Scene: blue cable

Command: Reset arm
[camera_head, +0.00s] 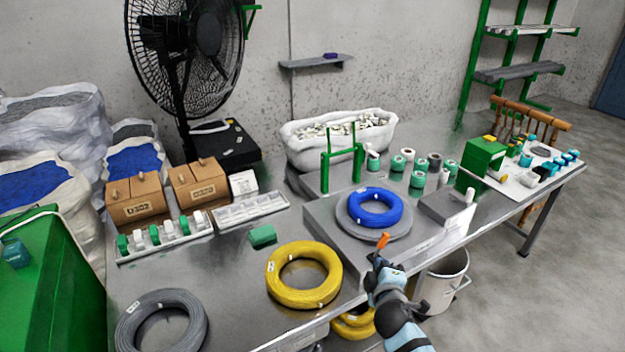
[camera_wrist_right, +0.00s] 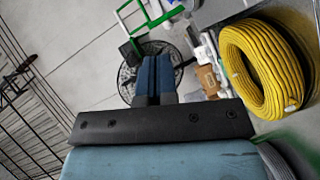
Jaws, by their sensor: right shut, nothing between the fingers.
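My right gripper (camera_head: 375,262) is near the front edge of the metal table in the head view, just in front of the grey stand with the blue cable coil (camera_head: 375,207). In the right wrist view, its two blue fingers (camera_wrist_right: 154,76) lie side by side, closed, with nothing between them. The blue coil lies flat on the round grey plate (camera_head: 402,230). An orange-tipped item (camera_head: 383,240) shows just beyond the gripper; I cannot tell whether it touches it. My left gripper is not in view.
A yellow cable coil (camera_head: 304,274) lies left of my right gripper, and also shows in the wrist view (camera_wrist_right: 262,70). A grey coil (camera_head: 161,321) lies at the front left. A white bucket (camera_head: 445,280) stands below the table edge. A fan (camera_head: 185,50) stands behind.

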